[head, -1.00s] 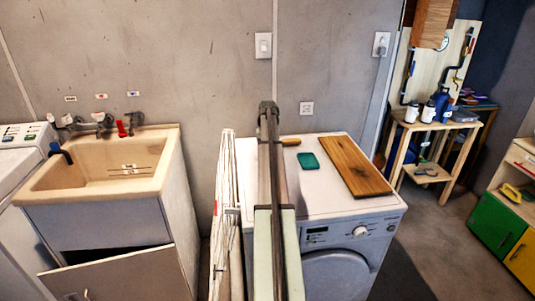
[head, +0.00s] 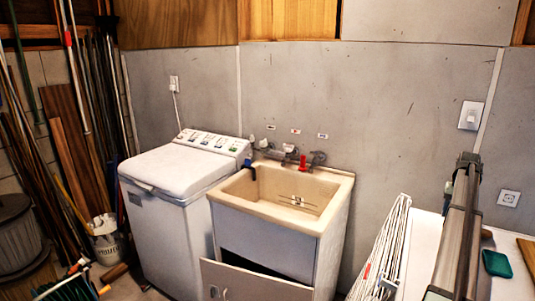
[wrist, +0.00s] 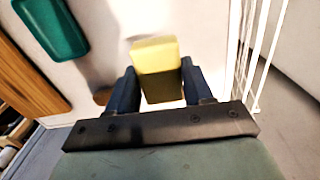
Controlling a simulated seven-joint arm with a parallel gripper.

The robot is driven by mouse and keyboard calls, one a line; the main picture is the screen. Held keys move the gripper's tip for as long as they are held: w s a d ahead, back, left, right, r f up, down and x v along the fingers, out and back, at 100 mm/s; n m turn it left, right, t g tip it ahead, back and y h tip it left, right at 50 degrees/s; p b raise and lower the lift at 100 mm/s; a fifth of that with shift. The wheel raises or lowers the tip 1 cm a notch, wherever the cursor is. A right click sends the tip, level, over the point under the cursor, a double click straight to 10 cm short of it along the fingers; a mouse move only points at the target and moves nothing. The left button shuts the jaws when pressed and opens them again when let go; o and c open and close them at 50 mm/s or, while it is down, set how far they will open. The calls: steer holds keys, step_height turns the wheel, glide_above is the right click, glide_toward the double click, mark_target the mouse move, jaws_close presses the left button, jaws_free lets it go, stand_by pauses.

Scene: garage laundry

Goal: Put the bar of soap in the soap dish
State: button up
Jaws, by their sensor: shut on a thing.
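The bar of soap (wrist: 155,62) is a pale yellow block. In the wrist view it sits between the two dark fingers of my gripper (wrist: 160,86), which is shut on it, above a white surface. The soap dish (wrist: 52,27) is a green rounded tray at the upper left of the wrist view, apart from the soap. In the head view the green dish (head: 497,264) lies on the white machine top (head: 502,240), right of my arm. The soap and fingers cannot be made out there.
A wooden board (wrist: 28,70) lies beyond the dish. A small brown object (wrist: 103,96) lies between dish and gripper. A white wire rack (head: 388,245) stands close on my arm's other side. A sink (head: 285,200) and washing machine (head: 180,190) are farther left.

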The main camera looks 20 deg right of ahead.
steer(key=shift+s+a+m, duration=0.15)
steer(key=shift+a+m, duration=0.05)
steer(key=shift+m, duration=0.2)
steer(key=s+a+m, duration=0.3)
steer(key=s+a, duration=0.1)
steer(key=a, duration=0.5)
steer(key=w+a+r+n, duration=0.1)
steer(key=w+a+n, duration=0.2)
steer(key=a, duration=1.7)
steer(key=w+a+r+n, duration=0.1)
steer(key=w+a+n, duration=0.2)
steer(key=a, duration=1.8)
steer(key=w+a+r+n, duration=0.2)
steer(key=w+a+n, duration=0.2)
steer(key=a, duration=1.7)
steer(key=shift+w, duration=1.45)
steer(key=shift+a, duration=0.1)
